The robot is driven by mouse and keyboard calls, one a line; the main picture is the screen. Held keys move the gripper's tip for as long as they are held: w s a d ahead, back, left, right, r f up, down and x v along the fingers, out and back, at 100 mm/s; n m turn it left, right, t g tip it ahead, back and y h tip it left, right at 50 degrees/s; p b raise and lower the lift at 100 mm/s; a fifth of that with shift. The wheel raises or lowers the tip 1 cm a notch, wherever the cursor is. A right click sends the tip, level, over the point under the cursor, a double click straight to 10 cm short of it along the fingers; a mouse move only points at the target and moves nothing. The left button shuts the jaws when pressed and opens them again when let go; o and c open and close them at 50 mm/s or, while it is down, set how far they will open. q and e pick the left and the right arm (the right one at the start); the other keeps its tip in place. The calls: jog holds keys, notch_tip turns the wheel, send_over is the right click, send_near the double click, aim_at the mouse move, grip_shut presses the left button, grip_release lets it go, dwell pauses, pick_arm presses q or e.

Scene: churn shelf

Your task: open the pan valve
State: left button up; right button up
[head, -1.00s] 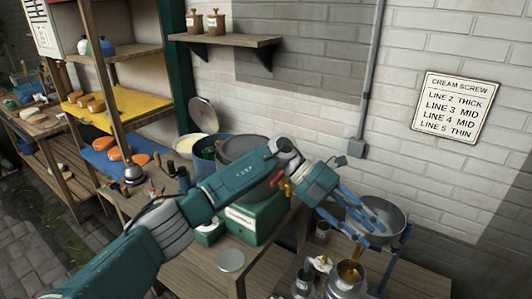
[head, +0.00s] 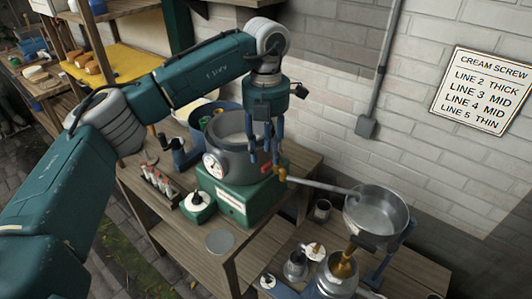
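The pan (head: 228,150) is a grey round vessel with a dial on its front, standing on a green base (head: 245,200). Its brass valve (head: 282,174) sits low on the right side, with a small red part beside it. A pale spout runs from there to a metal bowl (head: 378,214). My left gripper (head: 265,160) points down at the pan's right side, its blue fingers apart, their tips just above and left of the valve. The tips overlap the pan's wall in the view, so contact is unclear. My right gripper is not in view.
A brass spout and metal vessel (head: 341,268) stand below the bowl. A small metal can (head: 296,265) is nearby. A rack of small bottles (head: 160,182) and a blue bucket (head: 212,120) are left of the pan. A sign (head: 487,90) hangs on the brick wall.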

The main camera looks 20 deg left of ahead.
aim_at(271, 165)
pick_arm(q)
notch_tip(271, 165, down, 2)
jog(key=shift+f+p, duration=0.1)
jog(key=shift+p, duration=0.2)
jog(key=shift+f, duration=0.35)
jog(key=shift+c, duration=0.5)
grip_shut()
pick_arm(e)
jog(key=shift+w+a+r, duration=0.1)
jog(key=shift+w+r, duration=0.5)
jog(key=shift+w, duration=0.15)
